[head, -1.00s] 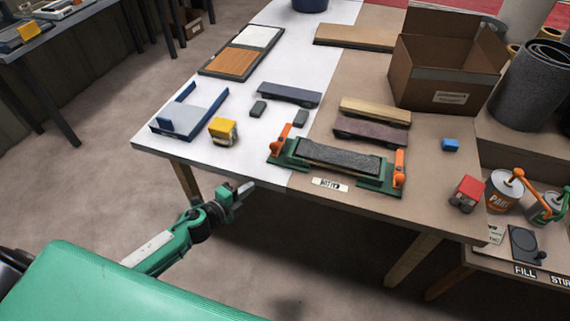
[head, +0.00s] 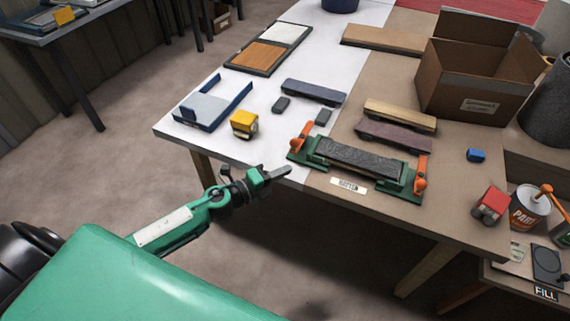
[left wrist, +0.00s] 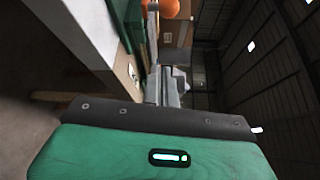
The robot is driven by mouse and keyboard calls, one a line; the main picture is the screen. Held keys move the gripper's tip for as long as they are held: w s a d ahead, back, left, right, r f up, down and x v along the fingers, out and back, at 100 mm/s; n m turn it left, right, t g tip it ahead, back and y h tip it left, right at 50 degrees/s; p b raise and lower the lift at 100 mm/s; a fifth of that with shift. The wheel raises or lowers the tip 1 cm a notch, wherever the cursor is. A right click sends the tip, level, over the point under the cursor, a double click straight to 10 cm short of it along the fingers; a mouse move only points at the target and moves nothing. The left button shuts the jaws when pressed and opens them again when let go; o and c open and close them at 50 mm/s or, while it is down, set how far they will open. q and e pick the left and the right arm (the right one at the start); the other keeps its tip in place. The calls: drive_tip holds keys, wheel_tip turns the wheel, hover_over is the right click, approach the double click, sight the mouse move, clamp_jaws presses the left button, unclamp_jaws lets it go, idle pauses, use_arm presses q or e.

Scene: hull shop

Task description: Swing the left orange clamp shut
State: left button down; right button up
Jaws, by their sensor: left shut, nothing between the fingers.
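The left orange clamp (head: 301,138) stands at the left end of a green fixture (head: 322,164) near the table's front edge. Its handle leans up and looks raised. A dark grey block (head: 358,158) lies in the fixture. A second orange clamp (head: 420,174) stands upright at the right end. My left gripper (head: 281,172) is shut and empty, just off the front edge, to the left of and below the left clamp, not touching it. My right gripper is not in view.
The table's front edge (head: 225,161) lies close to my left arm. A yellow block (head: 243,123) and a blue tray (head: 212,108) are left of the fixture. A cardboard box (head: 475,80) stands behind.

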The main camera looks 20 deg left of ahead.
sight(294, 151)
use_arm(q)
drive_tip(key=p+x, duration=0.1)
drive_tip(key=x, duration=0.8)
drive_tip(key=shift+r+p, duration=0.15)
drive_tip(key=shift+p, duration=0.15)
drive_tip(key=a, duration=0.3)
drive_tip(key=shift+w+a+r, duration=0.15)
drive_tip(key=shift+w+r, duration=0.05)
drive_tip(key=shift+w, duration=0.05)
drive_tip(key=shift+w+a, duration=0.15)
drive_tip(key=shift+a, duration=0.15)
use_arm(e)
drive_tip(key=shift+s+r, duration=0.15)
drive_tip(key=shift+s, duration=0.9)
use_arm(q)
drive_tip(key=shift+r, duration=0.1)
drive_tip(key=shift+a, duration=0.1)
drive_tip(key=shift+a+b, duration=0.1)
drive_tip(key=shift+b, duration=0.35)
drive_tip(key=shift+a+g+h, duration=0.1)
drive_tip(key=shift+g+h, duration=0.2)
drive_tip(key=shift+m+b, duration=0.3)
drive_tip(key=shift+b, duration=0.05)
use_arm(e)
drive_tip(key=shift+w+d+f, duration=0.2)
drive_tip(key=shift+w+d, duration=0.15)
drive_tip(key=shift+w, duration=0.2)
